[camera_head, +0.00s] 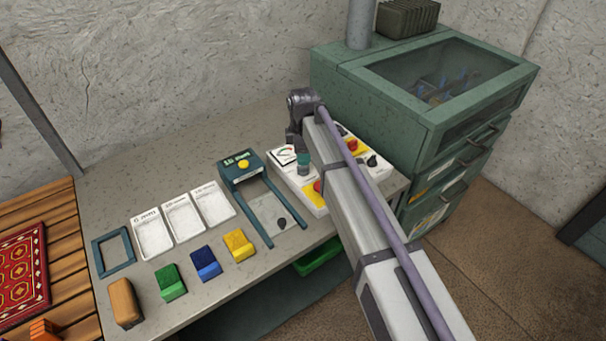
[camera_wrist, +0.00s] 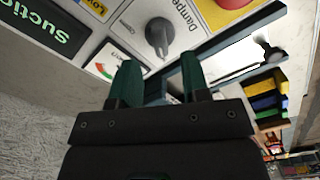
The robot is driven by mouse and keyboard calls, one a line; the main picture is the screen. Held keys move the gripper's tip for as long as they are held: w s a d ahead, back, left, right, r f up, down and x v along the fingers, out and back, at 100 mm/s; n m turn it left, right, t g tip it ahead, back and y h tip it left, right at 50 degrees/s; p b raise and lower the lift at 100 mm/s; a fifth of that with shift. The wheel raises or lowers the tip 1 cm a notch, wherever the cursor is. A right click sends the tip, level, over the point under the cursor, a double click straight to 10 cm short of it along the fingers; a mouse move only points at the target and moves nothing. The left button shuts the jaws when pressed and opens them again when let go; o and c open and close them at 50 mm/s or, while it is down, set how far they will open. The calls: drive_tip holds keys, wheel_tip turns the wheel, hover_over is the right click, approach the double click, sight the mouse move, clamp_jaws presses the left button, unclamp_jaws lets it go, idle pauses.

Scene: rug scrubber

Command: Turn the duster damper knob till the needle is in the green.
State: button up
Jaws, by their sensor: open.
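The damper knob (camera_wrist: 159,36) is a grey round knob with a raised grip on a white panel plate marked "Damper" in the wrist view. The gauge (camera_wrist: 116,62), a white dial with red and green on its arc, lies beside it, partly behind a finger; I cannot tell where its needle points. The gauge (camera_head: 284,154) also shows in the head view. My gripper (camera_wrist: 160,66) is open and empty, with its teal fingers apart and short of the knob in the picture. In the head view my gripper (camera_head: 303,163) hangs over the control panel (camera_head: 290,179), and the arm hides part of it.
Red buttons on yellow plates and a dark knob (camera_head: 372,160) share the panel. A teal frame device (camera_head: 243,170) stands left of it, then white trays (camera_head: 183,217) and coloured blocks (camera_head: 206,263). A green cabinet (camera_head: 420,100) rises close behind on the right.

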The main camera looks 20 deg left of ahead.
sight(303, 168)
wheel_tip(303, 168, down, 4)
drive_tip(key=b, duration=0.2)
drive_tip(key=shift+f+b, duration=0.25)
drive_tip(key=shift+b, duration=0.05)
drive_tip(key=shift+r, duration=0.1)
drive_tip(key=shift+r, duration=0.1)
drive_tip(key=shift+c, duration=0.2)
clamp_jaws()
